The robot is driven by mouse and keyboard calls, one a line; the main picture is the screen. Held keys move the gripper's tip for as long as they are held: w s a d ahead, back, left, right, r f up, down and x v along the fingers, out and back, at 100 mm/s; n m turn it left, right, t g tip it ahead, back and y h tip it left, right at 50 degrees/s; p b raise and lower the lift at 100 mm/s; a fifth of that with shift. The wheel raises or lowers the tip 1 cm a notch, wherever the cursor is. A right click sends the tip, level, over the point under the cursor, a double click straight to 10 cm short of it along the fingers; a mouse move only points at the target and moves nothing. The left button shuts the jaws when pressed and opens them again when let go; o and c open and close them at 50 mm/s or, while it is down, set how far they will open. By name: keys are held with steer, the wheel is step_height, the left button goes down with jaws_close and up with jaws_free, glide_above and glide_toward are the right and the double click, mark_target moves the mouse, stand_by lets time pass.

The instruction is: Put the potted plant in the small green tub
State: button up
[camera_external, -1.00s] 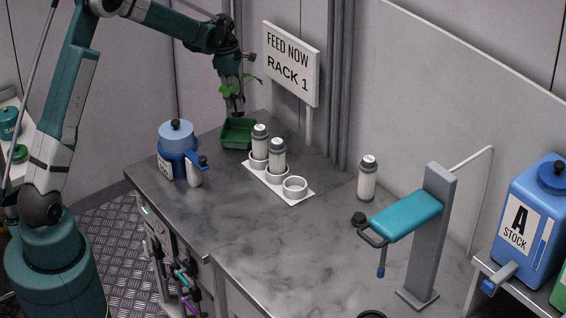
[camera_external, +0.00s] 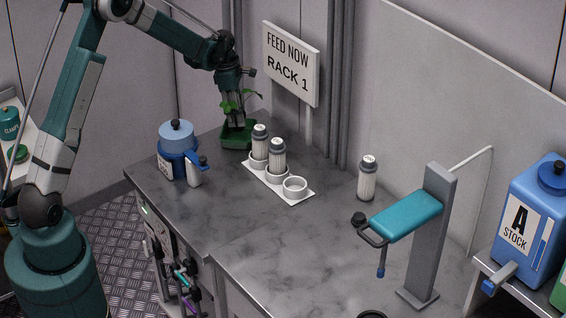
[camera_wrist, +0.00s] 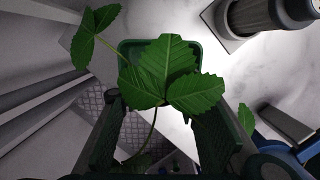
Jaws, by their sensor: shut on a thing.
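The small green tub (camera_external: 229,142) stands at the back left of the grey counter. My gripper (camera_external: 236,122) points down into the tub's opening and is shut on the potted plant. The plant's green leaves (camera_external: 229,105) spread out around my fingers; its pot is hidden in the external view. In the wrist view the leaves (camera_wrist: 165,75) fill the middle, between and beyond my fingers, and the green tub's rim (camera_wrist: 126,45) shows behind them. I cannot tell whether the pot touches the tub floor.
A white rack (camera_external: 305,198) with two capped bottles (camera_external: 277,153) and an empty ring stands right of the tub. A blue jug (camera_external: 177,150) stands to the left. A sign (camera_external: 291,62) rises behind. The counter's middle is clear.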

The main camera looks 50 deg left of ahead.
steer(key=shift+f, duration=0.15)
steer(key=shift+f, duration=1.75)
steer(key=shift+f, duration=0.15)
steer(key=o, duration=0.9)
steer(key=r, duration=0.4)
steer(key=a+r, duration=0.1)
steer(key=r, duration=0.3)
steer(key=s+r, duration=0.1)
steer(key=r, duration=0.3)
steer(key=shift+s+a+r, duration=0.1)
steer(key=shift+a, duration=0.05)
steer(key=shift+r, duration=0.1)
